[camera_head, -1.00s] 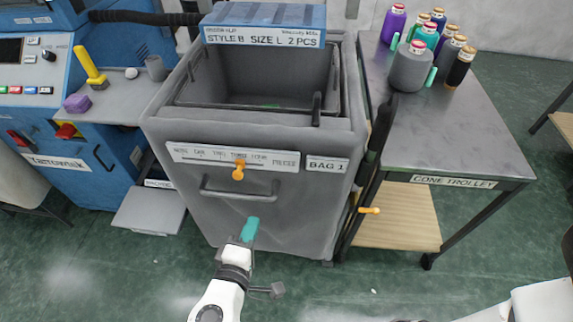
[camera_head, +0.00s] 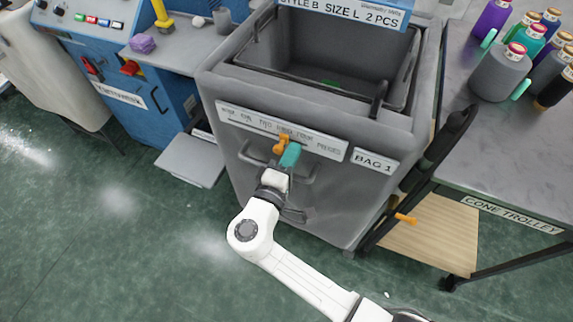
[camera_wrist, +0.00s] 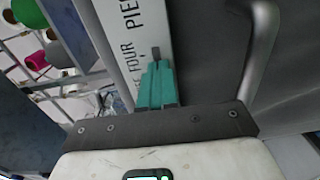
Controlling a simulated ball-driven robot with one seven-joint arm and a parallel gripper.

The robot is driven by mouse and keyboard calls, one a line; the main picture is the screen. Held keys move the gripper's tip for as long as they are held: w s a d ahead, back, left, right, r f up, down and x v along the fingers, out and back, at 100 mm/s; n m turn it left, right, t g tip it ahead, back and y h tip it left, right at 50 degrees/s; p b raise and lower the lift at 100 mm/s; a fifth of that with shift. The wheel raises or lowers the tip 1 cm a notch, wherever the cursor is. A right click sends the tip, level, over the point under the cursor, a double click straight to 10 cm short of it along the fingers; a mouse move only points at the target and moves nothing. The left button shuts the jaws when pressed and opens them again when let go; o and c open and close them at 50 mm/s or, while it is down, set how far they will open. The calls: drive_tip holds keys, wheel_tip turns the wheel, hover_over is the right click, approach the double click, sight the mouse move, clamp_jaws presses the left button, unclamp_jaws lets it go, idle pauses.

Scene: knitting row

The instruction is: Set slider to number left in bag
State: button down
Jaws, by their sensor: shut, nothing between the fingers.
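The slider (camera_head: 280,146) is an orange knob on the white scale strip (camera_head: 326,147) on the bin's front. The strip reads NONE, ONE, TWO, THREE, FOUR, PIECES; the knob sits around THREE. My gripper (camera_head: 291,154), with teal fingers, is shut and empty just right of the knob. Whether it touches the knob is unclear. In the wrist view the shut fingers (camera_wrist: 156,82) lie over the strip beside FOUR; the knob is not visible there. The grey bin (camera_head: 250,93) is labelled BAG 1. A green bit (camera_head: 331,83) shows inside; its contents cannot be counted.
A bar handle (camera_head: 250,158) crosses the bin's front below the strip. The cone trolley (camera_head: 480,140) with several yarn cones stands at the right. A blue machine (camera_head: 125,85) stands at the left. Open green floor lies in front.

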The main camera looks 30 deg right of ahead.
sight(276, 152)
drive_tip(key=shift+w, duration=0.15)
drive_tip(key=shift+w+a+b, duration=0.75)
drive_tip(key=shift+w, duration=0.25)
drive_tip(key=shift+w+a+b, duration=0.7)
drive_tip(key=shift+w+b, duration=0.05)
drive_tip(key=shift+w, duration=0.2)
drive_tip(key=shift+s+d, duration=0.4)
drive_tip(key=shift+s, duration=0.1)
drive_tip(key=v, duration=0.8)
drive_tip(key=shift+p, duration=0.3)
